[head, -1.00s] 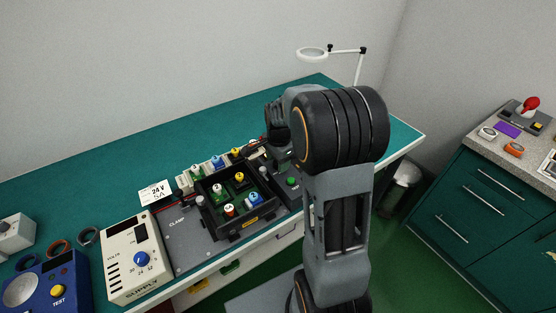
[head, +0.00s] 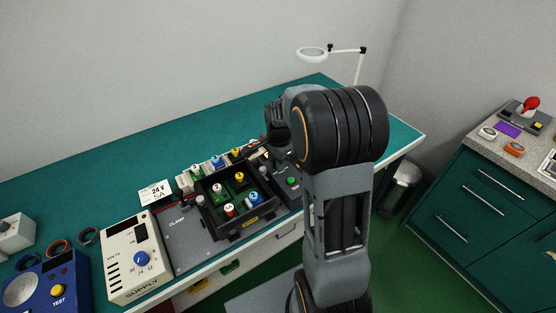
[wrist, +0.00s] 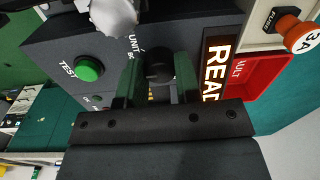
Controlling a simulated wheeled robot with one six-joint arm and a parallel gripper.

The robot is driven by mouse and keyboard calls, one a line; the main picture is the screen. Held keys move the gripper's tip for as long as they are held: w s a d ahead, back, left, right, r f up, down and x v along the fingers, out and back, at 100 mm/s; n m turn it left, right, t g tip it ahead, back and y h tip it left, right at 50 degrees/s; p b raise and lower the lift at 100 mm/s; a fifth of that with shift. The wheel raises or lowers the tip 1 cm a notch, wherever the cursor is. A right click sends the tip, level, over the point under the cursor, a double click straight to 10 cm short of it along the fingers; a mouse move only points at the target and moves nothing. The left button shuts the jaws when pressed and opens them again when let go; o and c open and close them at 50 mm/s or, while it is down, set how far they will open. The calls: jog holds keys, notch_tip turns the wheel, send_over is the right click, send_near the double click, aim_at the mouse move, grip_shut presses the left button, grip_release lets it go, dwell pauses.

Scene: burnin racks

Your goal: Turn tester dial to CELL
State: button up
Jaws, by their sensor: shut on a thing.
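The tester is a dark grey box that fills the middle of the wrist view, with a green TEST button (wrist: 88,68) and a partly hidden label starting "UNIT". Its dark round dial (wrist: 159,66) sits between the two green fingers of my gripper (wrist: 158,78). The gripper is shut on the dial. The dial's position marks are mostly hidden by the fingers, so I cannot tell its setting. In the head view the tester (head: 291,181) shows only in part, and my arm hides the gripper's fingertips.
A lit sign reading "READ", cut off by my gripper, and a red fault bin (wrist: 265,80) lie right of the dial. An orange 3A fuse (wrist: 297,34) is beyond. A black tray (head: 213,221) of colored parts and a supply box (head: 120,262) stand left of the tester.

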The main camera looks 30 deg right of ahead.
jog(key=n, duration=0.3)
jog(key=shift+n, duration=0.4)
jog(key=n, duration=0.4)
jog(key=shift+n+b, duration=0.3)
jog(key=n, duration=0.3)
jog(key=shift+w+n+g, duration=0.1)
jog(key=shift+n+g, duration=0.2)
jog(key=shift+n, duration=1.8)
jog(key=o, duration=0.9)
jog(key=shift+r, duration=0.15)
